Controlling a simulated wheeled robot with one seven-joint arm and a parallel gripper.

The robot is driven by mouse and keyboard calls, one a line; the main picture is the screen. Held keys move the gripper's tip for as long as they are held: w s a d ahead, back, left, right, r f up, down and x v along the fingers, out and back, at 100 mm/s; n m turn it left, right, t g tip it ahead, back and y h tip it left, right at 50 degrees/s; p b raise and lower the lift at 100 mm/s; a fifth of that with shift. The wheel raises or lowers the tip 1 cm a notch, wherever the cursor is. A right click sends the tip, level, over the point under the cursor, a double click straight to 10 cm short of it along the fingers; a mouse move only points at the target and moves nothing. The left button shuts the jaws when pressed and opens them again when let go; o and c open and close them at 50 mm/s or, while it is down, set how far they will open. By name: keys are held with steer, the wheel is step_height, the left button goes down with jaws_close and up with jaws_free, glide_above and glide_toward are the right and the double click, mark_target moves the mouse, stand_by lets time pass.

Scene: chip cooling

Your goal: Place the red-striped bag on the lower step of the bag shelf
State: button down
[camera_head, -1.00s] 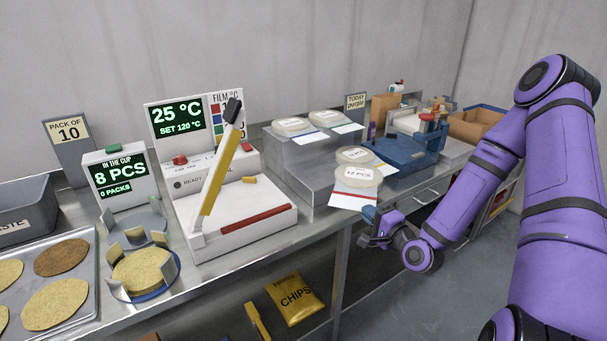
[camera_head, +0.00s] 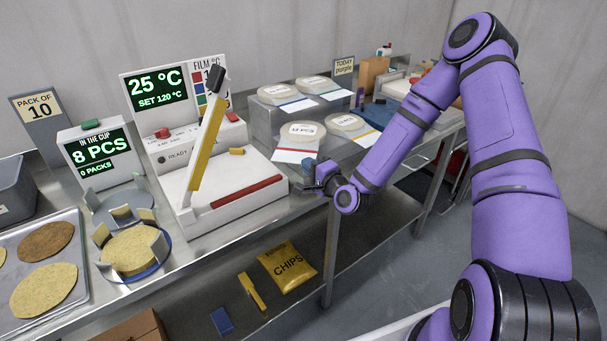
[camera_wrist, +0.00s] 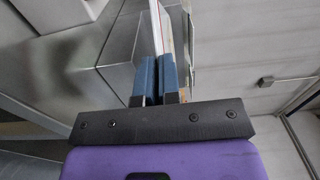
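The red-striped bag (camera_head: 297,143) is a round pack of chips with a white flap and a red stripe. It is over the left part of the lower step of the grey bag shelf (camera_head: 263,122), left of the yellow-striped bag (camera_head: 347,123). I cannot tell whether it touches the step. My gripper (camera_head: 312,168) is at the bag's front right edge. In the wrist view, the two blue fingers (camera_wrist: 158,80) are close together with the thin white, red-edged bag (camera_wrist: 157,30) between them.
Blue-striped (camera_head: 283,93) and green-striped (camera_head: 315,86) bags lie on the upper step. A white sealer (camera_head: 225,185) with a raised yellow lever stands close on the left. A bag of chips (camera_head: 287,266) lies on the under-shelf.

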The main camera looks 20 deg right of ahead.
steer(key=shift+w+a, duration=0.3)
steer(key=shift+w+a+f, duration=0.15)
steer(key=shift+f, duration=0.75)
steer(key=shift+w+a+f, duration=0.15)
steer(key=shift+f, duration=0.95)
steer(key=c, duration=1.3)
jaws_free()
